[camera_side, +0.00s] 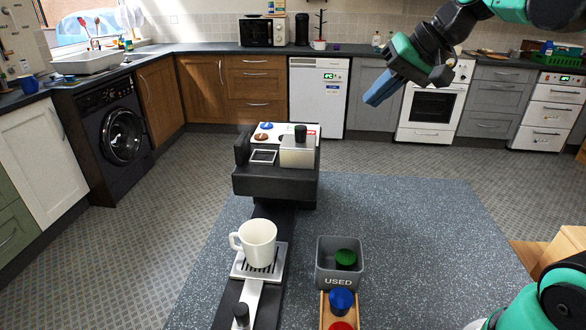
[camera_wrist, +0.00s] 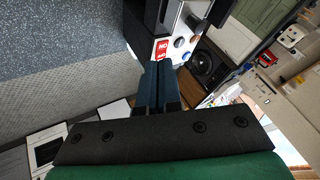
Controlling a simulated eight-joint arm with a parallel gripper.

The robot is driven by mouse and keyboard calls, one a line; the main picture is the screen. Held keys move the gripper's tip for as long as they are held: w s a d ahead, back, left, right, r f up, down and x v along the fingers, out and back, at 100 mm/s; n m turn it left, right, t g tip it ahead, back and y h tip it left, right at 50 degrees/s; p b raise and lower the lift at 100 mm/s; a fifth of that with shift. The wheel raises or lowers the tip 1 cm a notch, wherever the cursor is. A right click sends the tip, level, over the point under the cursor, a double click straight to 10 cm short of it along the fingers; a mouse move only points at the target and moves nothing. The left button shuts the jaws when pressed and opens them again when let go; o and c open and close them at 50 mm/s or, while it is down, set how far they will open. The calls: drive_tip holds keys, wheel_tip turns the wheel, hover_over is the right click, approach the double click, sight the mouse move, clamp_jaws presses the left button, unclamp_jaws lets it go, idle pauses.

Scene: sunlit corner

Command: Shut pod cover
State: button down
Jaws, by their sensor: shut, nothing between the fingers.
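The black coffee machine (camera_side: 275,187) stands on the speckled counter. On its top, a silver cover block (camera_side: 297,155) with a black knob (camera_side: 300,133) sits to the right of a dark square, silver-framed opening (camera_side: 263,157). The opening appears uncovered. In the wrist view the silver cover (camera_wrist: 194,10) and black knob (camera_wrist: 218,11) are partly cut off at the top edge. My gripper (camera_side: 371,101) is up and right of the machine, apart from it. Its blue fingers (camera_wrist: 158,66) are together, with nothing between them.
A white mug (camera_side: 259,243) stands on the drip tray (camera_side: 239,267) in front of the machine. A grey USED bin (camera_side: 337,279) holds a green pod (camera_side: 346,259). A wooden rack (camera_side: 325,312) holds blue (camera_side: 341,301) and red pods. Counter (camera_side: 420,230) right of the machine is clear.

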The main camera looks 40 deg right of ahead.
sight(307, 139)
drive_tip(key=w+a+f, duration=0.1)
drive_tip(key=w+f, duration=0.1)
drive_tip(key=w+a+f, duration=0.1)
drive_tip(key=w+f, duration=0.1)
drive_tip(key=w+a+f, duration=0.2)
drive_tip(key=shift+w, duration=0.1)
drive_tip(key=shift+w+a, duration=0.25)
drive_tip(key=shift+a, duration=0.15)
drive_tip(key=w+a, duration=0.5)
idle(0.3)
drive_tip(key=s+d, duration=0.1)
drive_tip(key=d, duration=0.1)
drive_tip(key=s+d, duration=0.1)
drive_tip(key=d, duration=0.1)
drive_tip(key=shift+s, duration=0.35)
drive_tip(key=v, duration=0.9)
drive_tip(key=s+a+f+n+h, duration=0.1)
drive_tip(key=s+f+n, duration=0.1)
drive_tip(key=s+f, duration=0.2)
drive_tip(key=s+a+f+n+h, duration=0.1)
drive_tip(key=s+f+n, duration=0.2)
drive_tip(key=f, duration=0.7)
drive_tip(key=shift+s, duration=0.75)
